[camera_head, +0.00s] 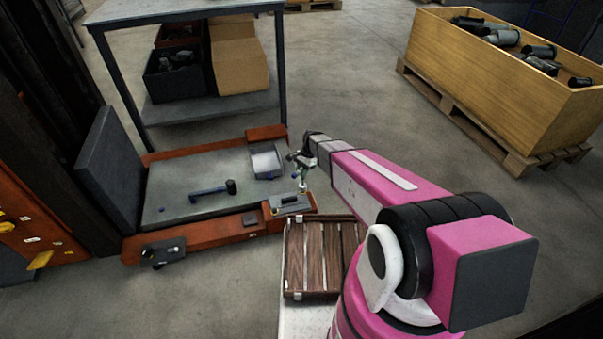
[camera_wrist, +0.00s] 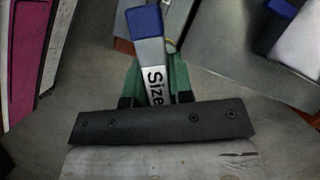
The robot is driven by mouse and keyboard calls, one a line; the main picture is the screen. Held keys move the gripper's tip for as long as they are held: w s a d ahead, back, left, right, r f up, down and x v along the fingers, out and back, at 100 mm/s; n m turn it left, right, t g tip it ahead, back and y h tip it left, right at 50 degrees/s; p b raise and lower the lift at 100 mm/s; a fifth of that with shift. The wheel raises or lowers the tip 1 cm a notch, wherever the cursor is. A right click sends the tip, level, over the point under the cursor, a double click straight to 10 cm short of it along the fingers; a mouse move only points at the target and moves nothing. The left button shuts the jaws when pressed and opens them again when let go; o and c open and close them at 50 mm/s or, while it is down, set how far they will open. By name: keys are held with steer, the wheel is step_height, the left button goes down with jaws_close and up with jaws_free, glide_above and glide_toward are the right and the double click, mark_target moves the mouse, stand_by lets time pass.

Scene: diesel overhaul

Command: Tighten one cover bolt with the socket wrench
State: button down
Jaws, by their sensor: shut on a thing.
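My gripper (camera_head: 300,160) is above the right end of the low orange-framed bench (camera_head: 198,234). In the wrist view my gripper (camera_wrist: 155,84) has its green fingers shut on a silver tool with a blue end and the word "Size" on it. I take this tool to be the socket wrench (camera_wrist: 151,50); its socket end is hidden. Below my gripper in the head view, a small grey plate with a dark part on it (camera_head: 290,204) sits on the bench's front right corner. It may be the cover; no single bolt is clear, and contact with the tool cannot be told.
A hammer-like tool (camera_head: 213,190) and a grey tray (camera_head: 266,163) lie on the bench top. A dark fixture (camera_head: 163,252) sits at the front left. A slatted brown crate (camera_head: 322,258) is close by. A shelf table (camera_head: 185,10) stands behind; a wooden box (camera_head: 490,80) stands right.

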steer(key=shift+f, duration=0.15)
steer(key=shift+f, duration=0.6)
steer(key=m+t, duration=0.1)
steer(key=m, duration=0.1)
steer(key=shift+m+y, duration=0.4)
steer(key=m+t, duration=0.2)
steer(key=m, duration=0.3)
steer(key=shift+w, duration=0.1)
steer(key=m, duration=0.2)
steer(key=m+t, duration=0.1)
steer(key=m, duration=0.1)
steer(key=shift+w+d+m+t, duration=0.1)
steer(key=shift+w+m+t, duration=0.1)
steer(key=shift+m+t, duration=0.1)
steer(key=m+t, duration=0.1)
steer(key=m, duration=0.2)
steer(key=shift+w, duration=0.2)
steer(key=shift+n, duration=0.3)
